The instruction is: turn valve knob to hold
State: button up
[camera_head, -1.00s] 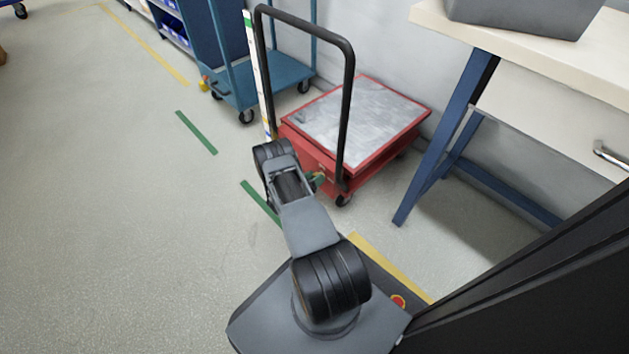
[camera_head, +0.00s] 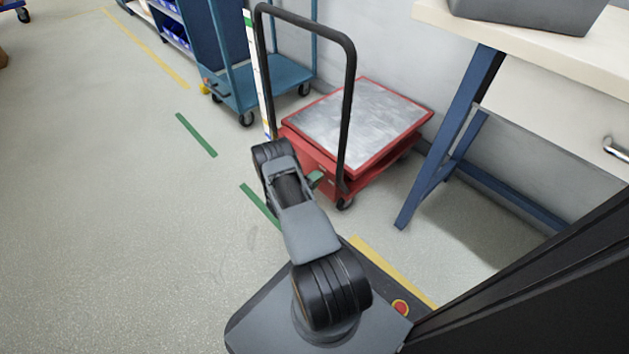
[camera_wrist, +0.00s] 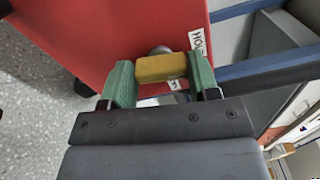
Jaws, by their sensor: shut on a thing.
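The valve knob (camera_wrist: 161,68) is a yellow bar on a round grey mount, set on the red face of the lift cart (camera_wrist: 130,22). My gripper (camera_wrist: 160,72) has its two green fingers on either side of the knob, shut on it. In the wrist view the bar lies nearly crosswise, tilted slightly up to the right. A white label reading HOLD, partly cut off (camera_wrist: 197,43), sits just beyond the right finger. A second small label behind the knob is mostly hidden. In the head view my green fingers (camera_head: 315,179) reach the near side of the cart; the knob is hidden there.
The red lift cart with a metal top (camera_head: 360,115) and a black push handle (camera_head: 349,90) stands by the wall. A workbench with blue legs (camera_head: 450,130) is to the right. A blue trolley (camera_head: 262,85) stands behind.

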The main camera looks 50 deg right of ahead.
jog(key=shift+n, duration=1)
jog(key=o, duration=0.9)
jog(key=a+p, duration=0.1)
jog(key=a, duration=0.3)
jog(key=a+p, duration=0.1)
jog(key=a, duration=0.4)
jog(key=w+a+p, duration=0.1)
jog(key=a, duration=0.3)
jog(key=shift+a+p, duration=0.4)
